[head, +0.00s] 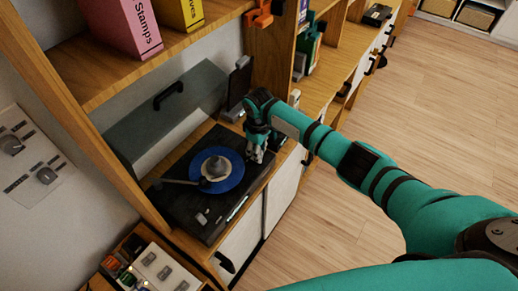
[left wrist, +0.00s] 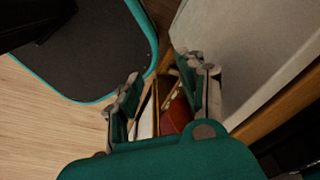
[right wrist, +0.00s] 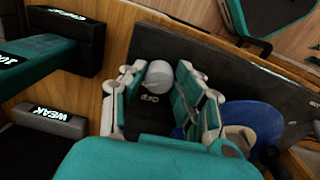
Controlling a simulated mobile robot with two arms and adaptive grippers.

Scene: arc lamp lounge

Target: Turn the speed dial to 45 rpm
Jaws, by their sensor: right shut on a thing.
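The turntable (head: 195,218) is dark and stands on the wooden shelf, with a blue record (head: 228,181) and a tonearm on it. My right gripper (head: 257,155) is over its far right corner. In the right wrist view the speed dial (right wrist: 160,74) is a small grey-white knob between the fingers of the right gripper (right wrist: 160,88), which is shut on it. The dial is hidden by the gripper in the head view. My left gripper (left wrist: 160,88) is open and empty, and out of the head view.
A dark lid (head: 165,115) stands behind the turntable. Pink (head: 128,28) and yellow (head: 185,10) binders are on the shelf above. A box of small items (head: 150,268) is at the near side. Black and grey blocks, one marked WEAK (right wrist: 45,117), lie close to the right gripper.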

